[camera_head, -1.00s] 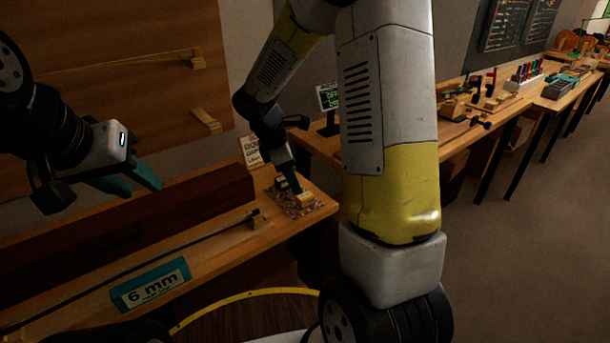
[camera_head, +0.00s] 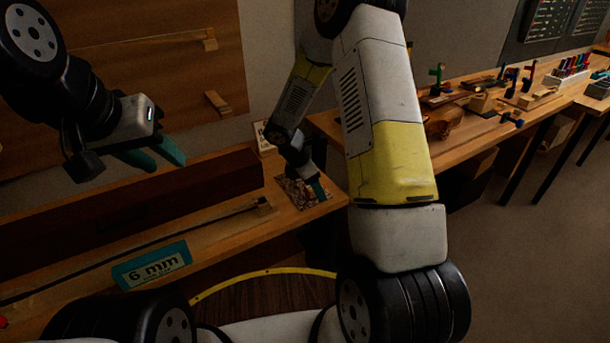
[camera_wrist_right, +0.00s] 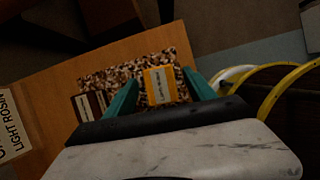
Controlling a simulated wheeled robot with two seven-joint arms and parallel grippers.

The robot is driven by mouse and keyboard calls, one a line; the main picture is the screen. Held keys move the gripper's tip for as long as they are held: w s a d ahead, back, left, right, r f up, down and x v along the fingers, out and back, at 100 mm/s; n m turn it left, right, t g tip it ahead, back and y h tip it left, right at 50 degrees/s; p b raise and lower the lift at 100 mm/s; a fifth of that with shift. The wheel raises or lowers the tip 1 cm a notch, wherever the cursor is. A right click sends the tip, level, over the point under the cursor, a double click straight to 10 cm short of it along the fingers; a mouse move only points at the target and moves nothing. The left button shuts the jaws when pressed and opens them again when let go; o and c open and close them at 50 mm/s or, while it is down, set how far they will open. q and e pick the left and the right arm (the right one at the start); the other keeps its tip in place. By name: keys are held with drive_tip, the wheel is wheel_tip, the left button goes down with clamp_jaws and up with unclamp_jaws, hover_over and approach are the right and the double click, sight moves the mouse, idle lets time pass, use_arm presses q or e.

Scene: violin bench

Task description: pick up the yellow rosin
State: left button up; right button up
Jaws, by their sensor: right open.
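The yellow rosin (camera_wrist_right: 160,86) is a small yellow block with a pale label, lying on a speckled brown mat (camera_wrist_right: 120,72) near the bench corner in the right wrist view. My right gripper (camera_wrist_right: 163,88) is open, with its teal fingers on either side of the rosin. In the head view my right gripper (camera_head: 319,188) is over the mat (camera_head: 297,196), and the rosin is hidden there. My left gripper (camera_head: 165,158) is open and empty, above the bench at the left.
A dark striped block (camera_wrist_right: 90,105) lies on the mat left of the rosin. A card reading "light rosin" (camera_wrist_right: 10,125) stands at the left. A violin bow (camera_head: 190,228) and a "6 mm" sign (camera_head: 152,266) are on the bench. A long dark wooden box (camera_head: 120,210) runs along the back.

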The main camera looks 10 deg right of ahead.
clamp_jaws()
idle(0.3)
